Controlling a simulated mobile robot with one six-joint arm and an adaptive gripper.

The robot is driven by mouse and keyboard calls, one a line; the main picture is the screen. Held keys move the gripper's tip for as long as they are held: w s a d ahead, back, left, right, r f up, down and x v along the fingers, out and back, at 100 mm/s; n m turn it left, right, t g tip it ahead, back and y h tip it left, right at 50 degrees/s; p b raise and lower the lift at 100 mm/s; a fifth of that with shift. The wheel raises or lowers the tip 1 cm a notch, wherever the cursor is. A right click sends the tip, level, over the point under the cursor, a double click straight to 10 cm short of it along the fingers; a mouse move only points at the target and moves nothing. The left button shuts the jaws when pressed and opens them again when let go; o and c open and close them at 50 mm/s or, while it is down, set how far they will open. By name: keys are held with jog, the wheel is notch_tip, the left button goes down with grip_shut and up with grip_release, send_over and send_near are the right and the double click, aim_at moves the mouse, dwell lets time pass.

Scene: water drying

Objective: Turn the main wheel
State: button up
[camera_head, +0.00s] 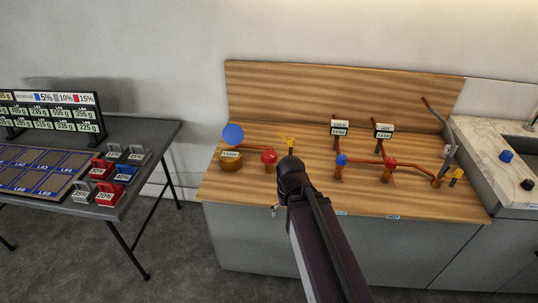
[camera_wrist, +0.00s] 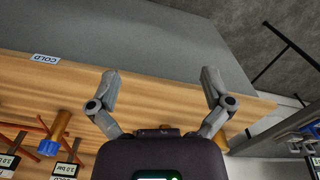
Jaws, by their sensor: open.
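I cannot tell which is the main wheel; the labels are too small. My gripper (camera_wrist: 160,73) is open and empty in the wrist view, above the counter's front part. In the head view my arm hides most of it, near the counter's front left of centre.
A sink counter (camera_head: 483,137) adjoins on the right. A dark table (camera_head: 150,135) with red and blue pieces stands left, across a floor gap.

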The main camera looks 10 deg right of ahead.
notch_tip(320, 180, up, 12)
jog(key=n+p, duration=1.2)
jog(key=n, duration=0.2)
send_over(269, 154)
jog(key=shift+f, duration=0.1)
notch_tip(269, 154, down, 14)
jog(key=b, duration=1.3)
jog(key=shift+r+b, duration=0.25)
jog(key=shift+b, duration=0.1)
jog(key=c, duration=0.8)
